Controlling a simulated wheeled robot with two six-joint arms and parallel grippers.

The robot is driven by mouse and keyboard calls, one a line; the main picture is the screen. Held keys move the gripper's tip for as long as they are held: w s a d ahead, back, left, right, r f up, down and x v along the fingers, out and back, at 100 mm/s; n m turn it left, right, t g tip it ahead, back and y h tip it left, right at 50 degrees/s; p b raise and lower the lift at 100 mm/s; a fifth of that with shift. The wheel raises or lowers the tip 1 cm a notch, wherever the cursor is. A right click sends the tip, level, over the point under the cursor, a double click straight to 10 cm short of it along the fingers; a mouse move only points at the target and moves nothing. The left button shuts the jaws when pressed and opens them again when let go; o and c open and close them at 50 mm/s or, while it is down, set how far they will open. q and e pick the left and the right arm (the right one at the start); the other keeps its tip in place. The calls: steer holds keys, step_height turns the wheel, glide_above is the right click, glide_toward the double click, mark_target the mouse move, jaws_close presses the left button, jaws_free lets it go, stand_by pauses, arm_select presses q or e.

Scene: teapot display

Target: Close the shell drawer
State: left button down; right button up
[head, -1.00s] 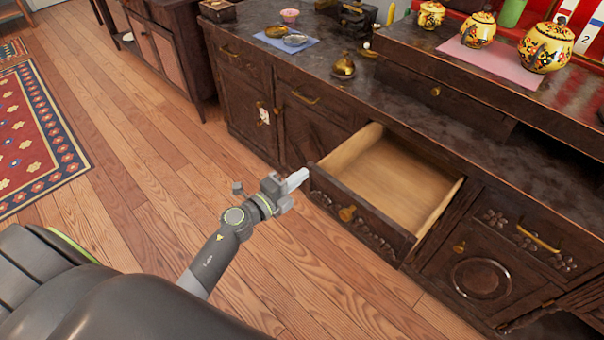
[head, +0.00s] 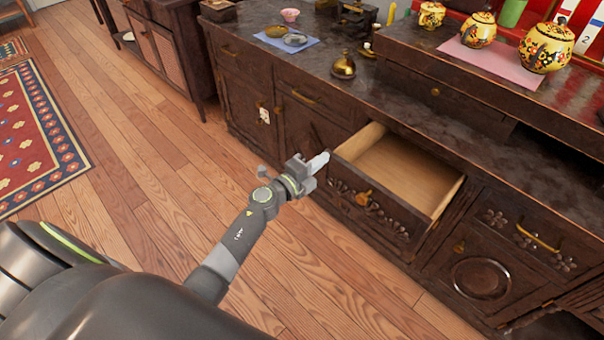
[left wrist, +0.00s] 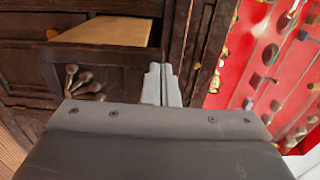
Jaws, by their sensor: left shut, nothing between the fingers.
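The shell drawer (head: 372,203) is a dark wooden drawer with carved ornaments and a brass knob on its front. It stands partly open in the head view, and its pale inside is empty. It also shows in the left wrist view (left wrist: 112,80), at the left of the fingers. My left gripper (head: 319,162) is shut and empty. Its fingertips are at the left end of the drawer front. I cannot tell whether they touch it. My right gripper is not in view.
The dark cabinet (head: 309,133) has other drawers, which are shut. On its top stand a brass pot (head: 343,66), a blue mat (head: 287,40) with dishes and several painted teapots (head: 546,48). The wooden floor (head: 150,200) beside the cabinet is clear.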

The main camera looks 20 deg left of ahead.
mark_target(357, 134)
arm_select(q)
steer(key=b+x, duration=0.2)
steer(key=x, duration=0.6)
steer(key=b+x, duration=0.3)
steer(key=x, duration=0.4)
steer(key=shift+w+d+f, duration=0.15)
steer(key=shift+w+f, duration=0.05)
steer(key=shift+w, duration=0.15)
steer(key=shift+w+d+r+b, duration=0.2)
steer(key=shift+w+b, duration=0.25)
steer(key=shift+w, duration=0.15)
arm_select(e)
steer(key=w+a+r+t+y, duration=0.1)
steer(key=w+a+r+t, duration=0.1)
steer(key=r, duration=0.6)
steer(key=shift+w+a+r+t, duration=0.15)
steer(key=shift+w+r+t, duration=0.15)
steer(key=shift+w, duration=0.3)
